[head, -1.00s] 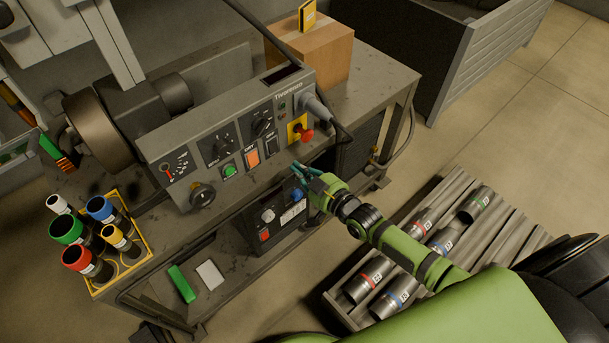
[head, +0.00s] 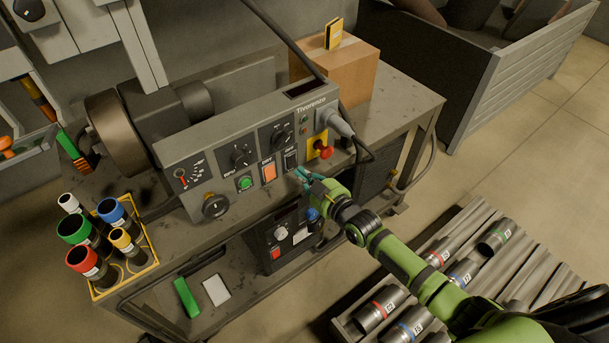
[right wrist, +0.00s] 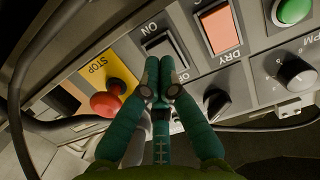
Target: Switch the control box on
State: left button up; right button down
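The grey control box (head: 221,159) stands on the workbench, with dials, a green button, an orange DRY switch (head: 269,172) and a dark rocker switch (head: 291,159) on its sloped front. In the right wrist view the rocker switch (right wrist: 164,48) sits between the red STOP button (right wrist: 106,104) and the DRY switch. My right gripper (head: 302,175) is just in front of the panel, below the rocker. Its teal fingers (right wrist: 160,80) are together with nothing seen between them; the tips overlap the rocker's lower part in view. Contact cannot be told. My left gripper is not in view.
A plugged cable (head: 341,124) curves down beside the STOP button. A cardboard box (head: 345,72) stands behind the panel. A yellow rack (head: 149,262) of coloured tubes is at the left. A second box (head: 273,236) sits on the shelf below.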

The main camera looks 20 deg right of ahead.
jog(key=shift+b+x, duration=0.7)
jog(key=shift+x, duration=0.55)
jog(key=shift+r, duration=0.35)
jog(key=shift+s+d+f+p, duration=0.1)
jog(key=shift+s+d+p, duration=0.2)
jog(key=shift+s+p, duration=0.5)
jog(key=v, duration=0.1)
jog(key=p+v, duration=0.1)
jog(key=v, duration=0.1)
jog(key=p+v, duration=0.1)
jog(key=v, duration=0.1)
jog(key=shift+f, duration=0.45)
